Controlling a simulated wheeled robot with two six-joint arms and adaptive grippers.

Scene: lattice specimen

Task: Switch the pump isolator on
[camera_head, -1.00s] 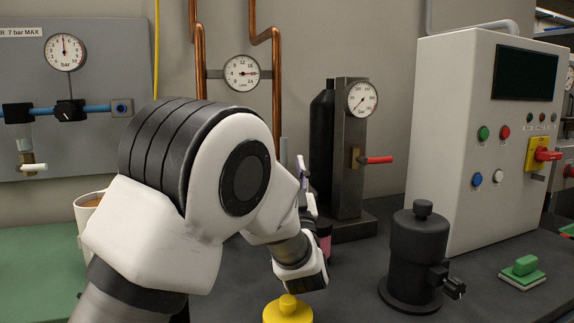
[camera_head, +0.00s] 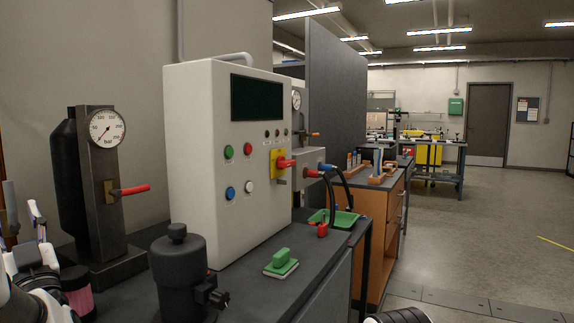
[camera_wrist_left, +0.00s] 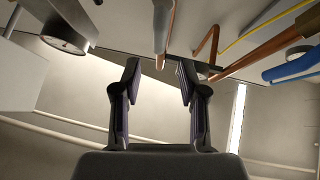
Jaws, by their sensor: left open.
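A red rotary handle (camera_head: 286,163) on a yellow plate (camera_head: 275,172) sits on the front of the white control cabinet (camera_head: 205,150). It looks like the pump isolator; no label can be read. The handle sticks out roughly level to the right. My left gripper (camera_head: 24,222) is at the left edge of the head view, far left of the cabinet. In the left wrist view, the left gripper (camera_wrist_left: 160,80) has its fingers apart with nothing between them.
A green tray (camera_head: 340,219) and cables are to the right. Open floor lies beyond.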

